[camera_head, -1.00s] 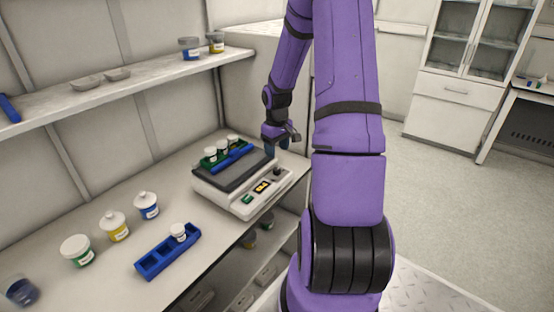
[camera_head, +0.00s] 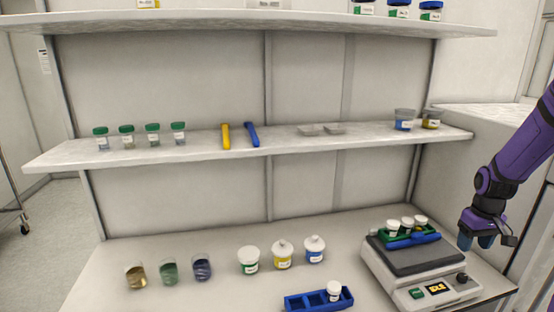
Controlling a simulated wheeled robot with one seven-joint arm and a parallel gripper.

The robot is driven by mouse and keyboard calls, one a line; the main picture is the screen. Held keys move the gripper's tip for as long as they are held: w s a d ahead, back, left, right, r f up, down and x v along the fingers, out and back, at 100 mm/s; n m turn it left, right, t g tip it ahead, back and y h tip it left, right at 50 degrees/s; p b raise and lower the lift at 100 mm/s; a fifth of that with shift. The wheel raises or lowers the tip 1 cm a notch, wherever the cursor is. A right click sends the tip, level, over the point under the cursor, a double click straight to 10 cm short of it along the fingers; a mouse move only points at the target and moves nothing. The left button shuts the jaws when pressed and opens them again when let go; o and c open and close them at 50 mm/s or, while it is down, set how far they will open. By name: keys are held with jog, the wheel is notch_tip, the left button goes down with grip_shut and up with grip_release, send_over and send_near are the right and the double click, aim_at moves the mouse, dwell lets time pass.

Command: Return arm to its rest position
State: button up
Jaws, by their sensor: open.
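My purple arm (camera_head: 522,150) comes in from the right edge of the head view. My gripper (camera_head: 478,240) hangs at its end, pointing down, just right of the balance-like device and above the bench. It is open, and nothing shows between its fingers. The device (camera_head: 425,288) is white with a dark top plate and a lit display. On its plate sits a green rack (camera_head: 410,236) with several white-capped vials and a blue bar along its front. The rest of the arm is out of frame.
A blue rack (camera_head: 305,301) with one white-capped vial stands on the bench (camera_head: 225,296). Several jars (camera_head: 282,255) and beakers (camera_head: 169,272) stand left of it. A shelf (camera_head: 220,147) above carries green-capped vials, yellow and blue tools, dishes and cups.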

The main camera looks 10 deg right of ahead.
jog(key=s+a+r+t+h, duration=0.2)
jog(key=s+a+r, duration=0.1)
jog(key=a+r, duration=1.45)
jog(key=s+a+r+t+y, duration=0.1)
jog(key=s+a+r, duration=0.3)
jog(key=s+a, duration=0.2)
jog(key=s+a+r+n+t+y, duration=0.1)
jog(key=s+a+r, duration=0.4)
jog(key=s, duration=0.5)
jog(key=shift+a+r+t, duration=0.15)
jog(key=shift+a+t, duration=0.45)
jog(key=shift+a, duration=0.25)
